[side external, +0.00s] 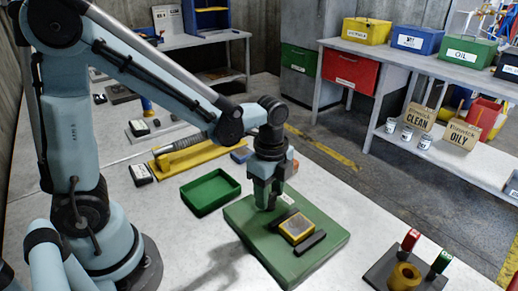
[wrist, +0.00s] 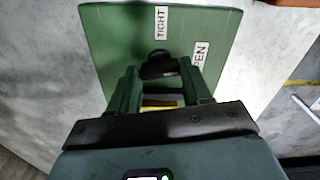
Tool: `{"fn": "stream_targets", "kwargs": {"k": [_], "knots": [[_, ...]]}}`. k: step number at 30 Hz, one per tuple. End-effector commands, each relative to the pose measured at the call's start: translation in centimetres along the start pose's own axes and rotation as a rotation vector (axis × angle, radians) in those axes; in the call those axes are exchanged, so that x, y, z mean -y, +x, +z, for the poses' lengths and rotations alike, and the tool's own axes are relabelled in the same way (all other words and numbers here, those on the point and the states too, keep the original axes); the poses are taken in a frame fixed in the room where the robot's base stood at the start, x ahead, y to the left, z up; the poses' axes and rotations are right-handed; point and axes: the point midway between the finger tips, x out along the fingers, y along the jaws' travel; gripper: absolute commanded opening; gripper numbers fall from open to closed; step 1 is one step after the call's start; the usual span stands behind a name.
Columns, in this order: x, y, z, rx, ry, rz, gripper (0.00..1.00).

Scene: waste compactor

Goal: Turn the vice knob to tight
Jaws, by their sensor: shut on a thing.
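The vice is a green plate (side external: 325,236) with two black jaws and a yellow block (side external: 297,228) between them. My gripper (side external: 265,203) points down at the plate's far left part and is shut on the black vice knob (wrist: 158,66). In the wrist view my gripper (wrist: 160,76) has one finger on each side of the knob. The white TIGHT label (wrist: 161,22) lies beyond the knob, and the OPEN label (wrist: 200,58) is to its right, partly hidden by a finger. My gripper hides the knob in the side view. I cannot tell the knob's exact angle.
A green tray (side external: 210,191) stands left of the vice, with a yellow tool (side external: 182,157) behind it. A dark plate with a brass part (side external: 404,277) and red and green handles is at front right. The bench surface between is clear.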

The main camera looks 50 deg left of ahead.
Motion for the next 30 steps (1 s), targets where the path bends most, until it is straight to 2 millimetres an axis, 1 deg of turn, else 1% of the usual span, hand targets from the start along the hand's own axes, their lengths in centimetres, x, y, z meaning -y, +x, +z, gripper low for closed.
{"fn": "stream_targets", "kwargs": {"k": [30], "knots": [[-0.02, -0.01, 0.04, 0.001, -0.958, 0.001, 0.18]]}}
